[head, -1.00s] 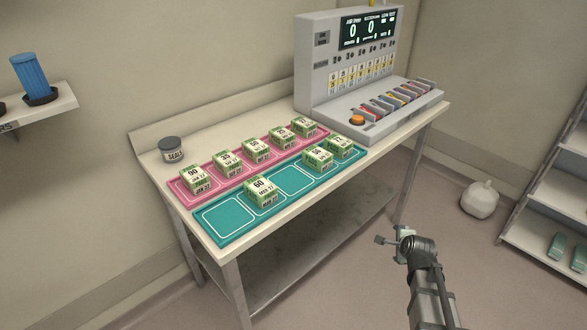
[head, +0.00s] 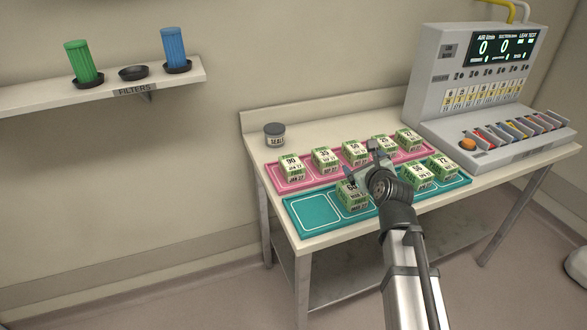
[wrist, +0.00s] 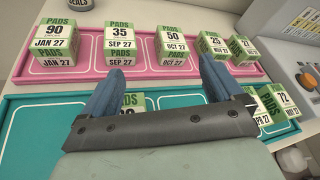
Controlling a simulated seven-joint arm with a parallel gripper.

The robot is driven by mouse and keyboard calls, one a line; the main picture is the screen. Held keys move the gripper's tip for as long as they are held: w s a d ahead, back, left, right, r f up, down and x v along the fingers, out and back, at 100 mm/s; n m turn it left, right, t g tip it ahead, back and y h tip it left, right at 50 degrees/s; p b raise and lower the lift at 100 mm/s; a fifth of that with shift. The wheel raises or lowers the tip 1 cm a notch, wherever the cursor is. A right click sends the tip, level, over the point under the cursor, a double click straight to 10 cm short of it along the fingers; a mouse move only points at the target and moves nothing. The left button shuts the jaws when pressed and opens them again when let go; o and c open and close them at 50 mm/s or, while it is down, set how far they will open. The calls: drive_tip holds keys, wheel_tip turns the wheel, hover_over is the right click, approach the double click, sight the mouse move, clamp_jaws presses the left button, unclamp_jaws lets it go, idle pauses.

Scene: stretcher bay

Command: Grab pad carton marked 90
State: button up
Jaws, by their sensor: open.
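The pad carton marked 90 (head: 291,167) is a green and white box at the left end of the pink tray (head: 289,186). It also shows at the upper left of the wrist view (wrist: 56,43), with JAN 27 on it. My gripper (head: 368,166) is over the table, to the right of that carton and apart from it. In the wrist view, its blue fingers (wrist: 163,85) are spread with nothing held between them. They point towards the pink tray, below the carton marked 50 (wrist: 174,46). My gripper partly hides the carton marked 60 (head: 351,195).
Cartons marked 35 (head: 325,160) and others stand in the pink row. More cartons (head: 419,176) stand on the teal tray (head: 312,230), whose left space is bare. A SEALS jar (head: 274,134) stands behind. A grey console (head: 470,75) fills the table's right end.

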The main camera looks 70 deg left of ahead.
sight(291, 162)
drive_tip(key=s+a+g, duration=0.1)
drive_tip(key=s, duration=0.3)
drive_tip(key=s+a+f+m+g, duration=0.1)
drive_tip(key=s, duration=0.4)
drive_tip(key=s+a+g, duration=0.1)
drive_tip(key=s+g, duration=0.1)
drive_tip(key=s, duration=0.3)
drive_tip(key=shift+s+a+f+m, duration=0.15)
drive_tip(key=shift+s+f+m, duration=0.1)
drive_tip(key=shift+m, duration=0.15)
drive_tip(key=shift+s+a, duration=0.15)
drive_tip(key=shift+s, duration=0.1)
drive_tip(key=x, duration=1.3)
drive_tip(key=shift+w+a+f, duration=0.1)
drive_tip(key=shift+a+f, duration=0.1)
drive_tip(key=shift+a, duration=0.05)
drive_tip(key=shift+c, duration=0.4)
drive_tip(key=c, duration=1.1)
